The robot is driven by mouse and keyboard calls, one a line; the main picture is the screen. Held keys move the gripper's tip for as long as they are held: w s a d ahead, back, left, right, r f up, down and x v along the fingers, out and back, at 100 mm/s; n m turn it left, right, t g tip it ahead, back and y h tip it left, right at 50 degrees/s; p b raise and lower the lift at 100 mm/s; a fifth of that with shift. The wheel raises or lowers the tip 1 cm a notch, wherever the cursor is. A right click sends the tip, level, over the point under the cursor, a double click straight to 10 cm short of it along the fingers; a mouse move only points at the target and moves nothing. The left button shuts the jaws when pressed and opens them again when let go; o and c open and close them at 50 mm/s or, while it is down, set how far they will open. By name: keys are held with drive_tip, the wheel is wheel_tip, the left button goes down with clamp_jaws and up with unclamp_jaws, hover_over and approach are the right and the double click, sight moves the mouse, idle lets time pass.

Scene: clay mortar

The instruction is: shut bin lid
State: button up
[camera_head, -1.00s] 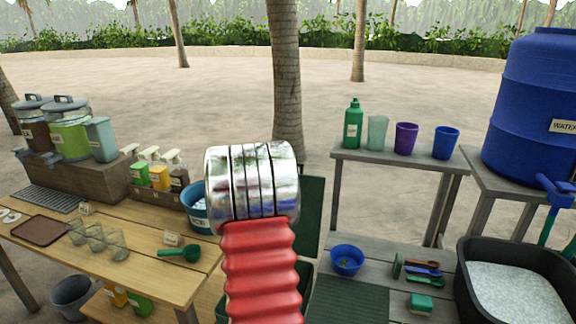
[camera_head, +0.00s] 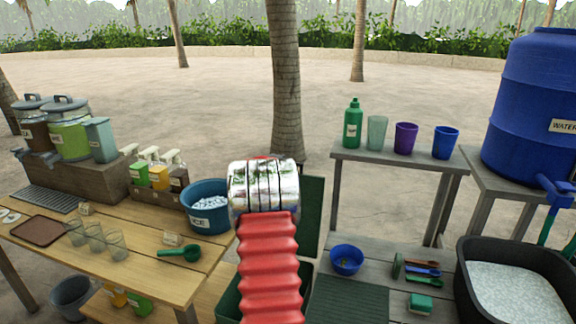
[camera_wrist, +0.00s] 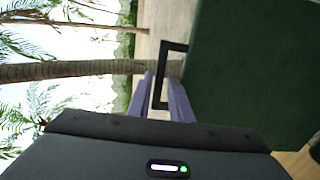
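The bin lid (camera_head: 312,215) stands upright as a dark green panel behind my arm in the camera_head view. It fills the right of the camera_wrist view (camera_wrist: 255,70), with a black bracket-like handle (camera_wrist: 161,75) on its edge. The green bin (camera_head: 229,301) is below, partly hidden by my red arm. My gripper (camera_wrist: 162,75) shows two purple fingers, apart, with part of the handle appearing between them. I cannot tell whether they touch it. The fingers are hidden behind my arm in the camera_head view.
A wooden counter on the left holds an ice bucket (camera_head: 206,207), glasses (camera_head: 95,238) and a green scoop (camera_head: 180,252). On the right are a shelf with cups (camera_head: 405,138), a blue bowl (camera_head: 346,260) and a black tub (camera_head: 470,285). A tree trunk (camera_head: 287,90) stands behind.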

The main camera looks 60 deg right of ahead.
drive_tip(key=shift+x, duration=1.65)
clamp_jaws()
drive_tip(key=shift+f, duration=0.1)
drive_tip(key=shift+a, duration=0.15)
